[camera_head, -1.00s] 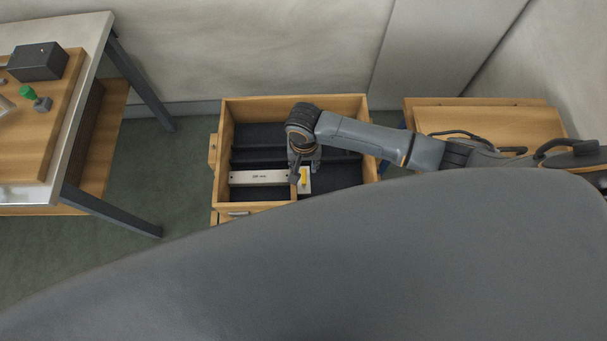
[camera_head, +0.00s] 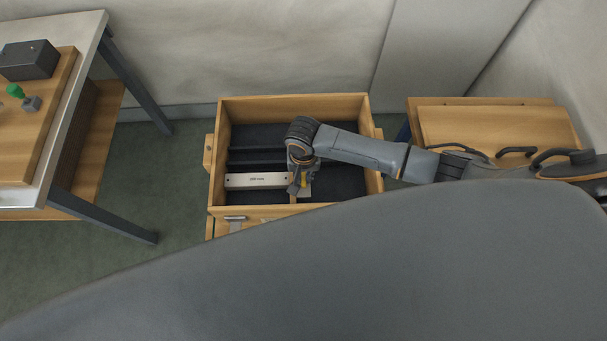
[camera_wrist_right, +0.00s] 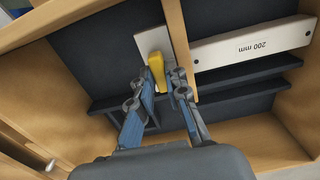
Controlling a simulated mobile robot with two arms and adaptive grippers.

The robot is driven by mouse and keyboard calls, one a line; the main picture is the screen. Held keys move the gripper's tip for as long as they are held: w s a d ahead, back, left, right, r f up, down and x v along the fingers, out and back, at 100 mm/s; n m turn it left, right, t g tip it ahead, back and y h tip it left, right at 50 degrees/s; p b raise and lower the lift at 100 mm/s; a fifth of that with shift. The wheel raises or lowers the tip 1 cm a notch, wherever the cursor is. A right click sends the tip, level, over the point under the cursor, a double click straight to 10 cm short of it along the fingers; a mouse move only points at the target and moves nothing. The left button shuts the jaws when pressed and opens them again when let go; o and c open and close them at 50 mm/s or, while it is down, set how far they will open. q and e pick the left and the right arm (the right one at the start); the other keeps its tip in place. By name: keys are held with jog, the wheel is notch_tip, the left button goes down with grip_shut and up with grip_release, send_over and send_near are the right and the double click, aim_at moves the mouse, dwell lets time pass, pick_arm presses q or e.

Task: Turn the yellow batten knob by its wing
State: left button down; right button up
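The yellow batten knob (camera_wrist_right: 157,72) stands on a pale plate (camera_wrist_right: 151,42) inside the wooden drawer, beside a thin wooden divider. Its wing is upright and narrow in the right wrist view. My right gripper (camera_wrist_right: 163,79) is open, with one finger on each side of the wing's near end. A gap shows between the wing and the right-hand finger; whether the left-hand finger touches it I cannot tell. In the head view my right gripper (camera_head: 300,187) mostly covers the knob, and only a bit of yellow (camera_head: 304,180) shows. My left gripper is not in view.
A white bar marked 200 mm (camera_head: 257,180) lies in the drawer (camera_head: 292,103), left of my gripper. The drawer's walls and divider (camera_wrist_right: 180,45) stand close around the fingers. A table (camera_head: 90,35) with a green-topped item (camera_head: 15,90) stands at the left.

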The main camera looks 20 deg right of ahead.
jog(key=shift+r+m+p, duration=0.15)
jog(key=shift+m+p, duration=0.25)
jog(key=shift+p, duration=0.2)
grip_shut()
jog(key=shift+m+p, duration=0.85)
jog(key=shift+m, duration=0.05)
jog(key=shift+m+p, duration=1.2)
jog(key=shift+m, duration=0.6)
